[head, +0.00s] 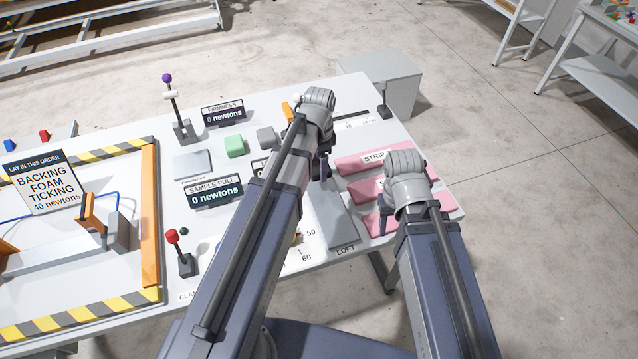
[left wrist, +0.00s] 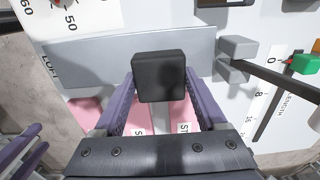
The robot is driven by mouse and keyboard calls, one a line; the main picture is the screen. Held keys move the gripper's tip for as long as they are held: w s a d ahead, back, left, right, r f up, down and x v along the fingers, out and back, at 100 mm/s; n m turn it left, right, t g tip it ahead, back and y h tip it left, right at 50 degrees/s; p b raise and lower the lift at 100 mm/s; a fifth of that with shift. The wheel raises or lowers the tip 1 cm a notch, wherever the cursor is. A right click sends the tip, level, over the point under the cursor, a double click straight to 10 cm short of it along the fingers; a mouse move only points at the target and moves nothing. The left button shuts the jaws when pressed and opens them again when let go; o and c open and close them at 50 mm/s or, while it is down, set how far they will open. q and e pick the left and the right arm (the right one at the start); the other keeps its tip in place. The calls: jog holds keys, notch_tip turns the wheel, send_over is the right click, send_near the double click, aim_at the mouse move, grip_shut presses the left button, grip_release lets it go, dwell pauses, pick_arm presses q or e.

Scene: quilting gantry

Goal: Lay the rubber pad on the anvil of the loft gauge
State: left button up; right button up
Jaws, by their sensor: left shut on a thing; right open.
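In the left wrist view the black rubber pad (left wrist: 159,77) is between the two purple fingers of my left gripper (left wrist: 160,95), which is shut on it. Behind the pad lies a long flat grey plate (left wrist: 90,62) beside the LOFT label, apparently the anvil of the loft gauge. The pad overlaps the plate in this view; I cannot tell whether they touch. In the head view the plate (head: 335,218) shows partly behind my left arm, and my left gripper (head: 321,168) hides the pad. My right gripper (head: 384,218) is open and empty above the pink strips.
Pink strips (head: 360,162) lie right of the plate. Grey blocks (left wrist: 236,58) stand near the plate's right end in the wrist view, beside a dark bar. A length scale (left wrist: 258,108), a green block (head: 234,146) and a newtons display (head: 215,193) are also on the table.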

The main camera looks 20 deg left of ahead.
aim_at(319, 184)
pick_arm(q)
jog(key=shift+f+b, duration=0.3)
jog(key=shift+f, duration=0.65)
pick_arm(e)
jog(key=shift+f, duration=0.9)
pick_arm(q)
jog(key=shift+f, duration=0.1)
pick_arm(e)
jog(key=shift+f, duration=0.15)
pick_arm(q)
notch_tip(319, 184, down, 4)
jog(key=b, duration=0.3)
jog(key=shift+r+b, duration=0.25)
jog(key=shift+b, duration=0.1)
pick_arm(e)
notch_tip(319, 184, down, 3)
jog(key=shift+f, duration=0.2)
pick_arm(q)
jog(key=shift+f, duration=0.15)
pick_arm(e)
jog(key=shift+f, duration=0.2)
pick_arm(q)
jog(key=o, duration=1.4)
pick_arm(e)
jog(key=shift+r, duration=0.15)
